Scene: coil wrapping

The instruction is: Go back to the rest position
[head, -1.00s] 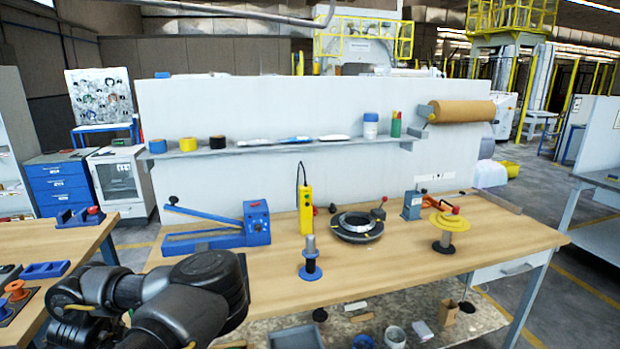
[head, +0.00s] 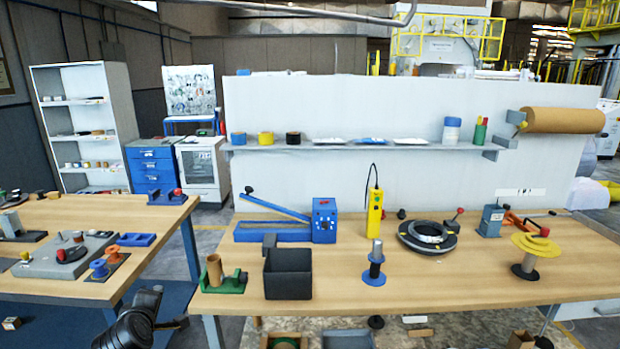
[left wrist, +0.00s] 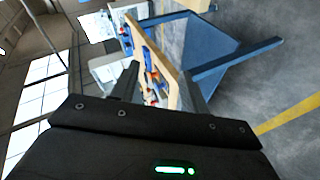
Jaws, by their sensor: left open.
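My left gripper (left wrist: 160,88) shows in the left wrist view with its two dark fingers apart and nothing between them. Beyond the fingers are a table edge, a blue table frame (left wrist: 225,70) and the grey floor. In the head view, a dark part of my left arm (head: 130,328) is low at the bottom left, in front of the gap between the two tables. My right gripper is in neither view.
The main wooden table (head: 440,285) holds a black bin (head: 288,275), a green holder (head: 226,283), a blue lever tool (head: 324,222), a yellow hand control (head: 375,213), a dark coil ring (head: 428,236) and a yellow-topped spool (head: 530,252). A side table (head: 60,215) stands left.

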